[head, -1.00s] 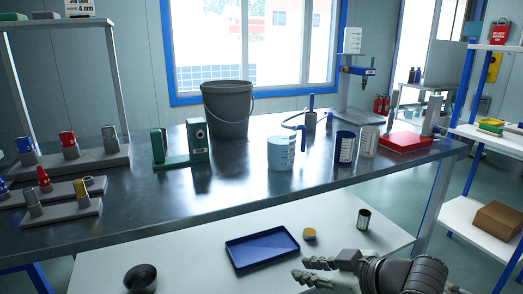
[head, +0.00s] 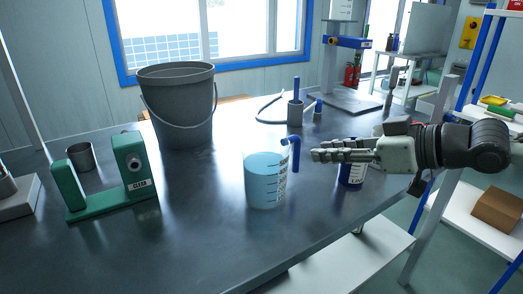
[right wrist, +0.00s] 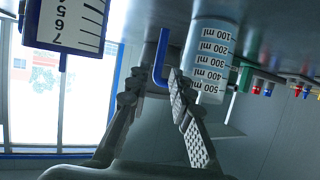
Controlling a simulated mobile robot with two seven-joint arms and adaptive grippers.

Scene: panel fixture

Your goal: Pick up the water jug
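The water jug (head: 265,182) is a light blue cup with a dark scale, upright on the dark table in the middle of the head view. A bent blue bar, apparently its handle (head: 296,155), hangs at its upper right. My right gripper (head: 316,154) is to the right of the jug, its fingers pointing left towards the handle. In the right wrist view the jug (right wrist: 211,62) appears upside down, beyond the right finger. There the fingers of the gripper (right wrist: 152,88) are apart, with the blue bar (right wrist: 161,62) showing between them. My left gripper is not in view.
A blue container (head: 351,174) stands partly hidden behind my right gripper. A grey bucket (head: 178,105) stands behind the jug, and a green fixture (head: 134,170) stands to the left. The table front left of the jug is clear.

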